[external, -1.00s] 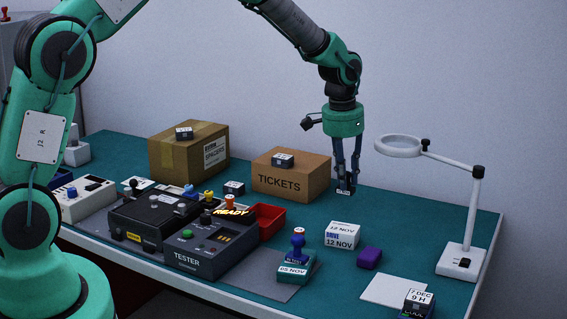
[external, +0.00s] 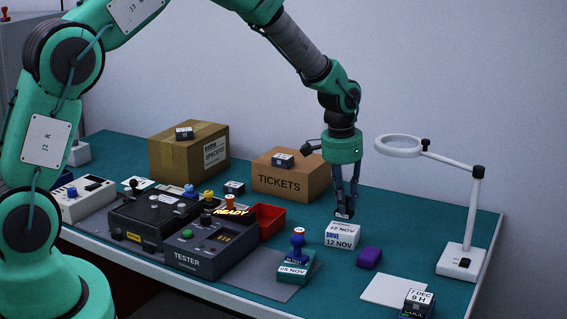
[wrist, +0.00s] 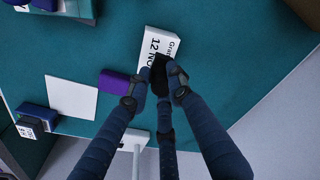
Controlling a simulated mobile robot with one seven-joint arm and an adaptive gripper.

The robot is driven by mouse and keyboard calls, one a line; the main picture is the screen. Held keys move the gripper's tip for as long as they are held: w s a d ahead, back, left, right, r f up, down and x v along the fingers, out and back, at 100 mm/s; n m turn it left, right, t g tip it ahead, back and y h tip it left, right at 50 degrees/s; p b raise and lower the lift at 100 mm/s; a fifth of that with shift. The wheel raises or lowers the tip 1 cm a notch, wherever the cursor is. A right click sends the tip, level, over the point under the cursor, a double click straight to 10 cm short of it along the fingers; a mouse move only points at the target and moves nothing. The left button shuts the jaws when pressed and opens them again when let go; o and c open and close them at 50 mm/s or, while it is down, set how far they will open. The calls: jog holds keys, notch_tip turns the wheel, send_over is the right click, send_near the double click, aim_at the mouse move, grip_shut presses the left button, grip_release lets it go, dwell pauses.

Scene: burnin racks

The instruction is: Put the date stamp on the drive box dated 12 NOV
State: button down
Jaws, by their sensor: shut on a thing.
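The white drive box (external: 342,243), marked DRIVE and 12 NOV, lies on the teal bench; it also shows in the wrist view (wrist: 155,40). My gripper (external: 345,208) is shut on a small dark block (external: 343,214) just over the drive box's far top edge. In the wrist view the dark block (wrist: 161,72) covers part of the box's print. I cannot tell whether block and box touch. A blue-handled stamp (external: 297,243) stands upright on a teal block (external: 293,273) marked 05 NOV, left of the drive box.
A purple block (external: 369,257) and white sheet (external: 390,290) lie to the right. A block marked 7 DEC (external: 418,302) is at the front. A magnifier stand (external: 462,258) rises at right. The TICKETS box (external: 285,181), red bin (external: 267,217) and tester (external: 208,252) are left.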

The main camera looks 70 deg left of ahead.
jog(key=shift+f, duration=1.6)
jog(key=shift+f, duration=0.2)
jog(key=c, duration=1.6)
grip_release()
jog(key=shift+o, duration=0.2)
jog(key=shift+r, duration=0.2)
notch_tip(320, 180, up, 12)
jog(key=s, duration=0.1)
jog(key=shift+s+d+p, duration=0.15)
jog(key=shift+d+p, duration=0.1)
jog(key=shift+p, duration=0.1)
